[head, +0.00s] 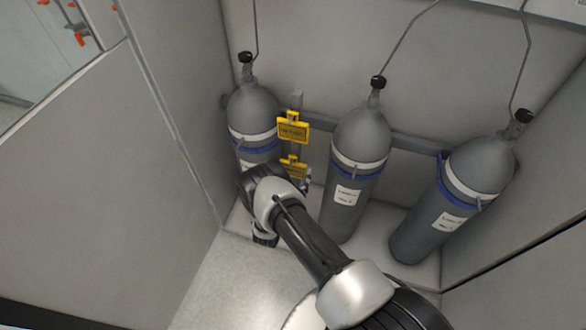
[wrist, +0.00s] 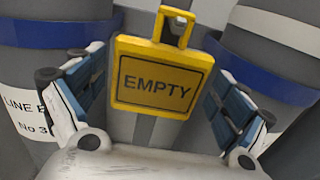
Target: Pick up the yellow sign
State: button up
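Two yellow signs hang one above the other on a grey post between the left and middle cylinders. The upper sign (head: 292,128) is fully visible in the head view. The lower sign (head: 293,167) is partly hidden by my arm. In the wrist view, a yellow sign (wrist: 162,80) reading "EMPTY" with a loop handle on top fills the middle; it appears to be the lower one. My gripper (wrist: 157,68) is open, with one blue-grey finger on each side of this sign. Gaps show between the fingers and the sign's edges. In the head view my gripper is mostly hidden behind my wrist.
Grey gas cylinders stand close by: left (head: 252,108), middle (head: 360,140) and right (head: 465,180), each with a blue strap. A grey rail (head: 408,143) runs behind them. A grey panel (head: 100,190) closes the left side. Pale floor (head: 235,275) is open in front.

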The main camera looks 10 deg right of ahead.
jog(key=c, duration=0.7)
jog(key=shift+o, duration=0.2)
jog(key=shift+a+r+p, duration=0.1)
jog(key=shift+r+p, duration=0.45)
jog(key=shift+r, duration=0.35)
jog(key=p+v, duration=0.3)
jog(key=v, duration=1.5)
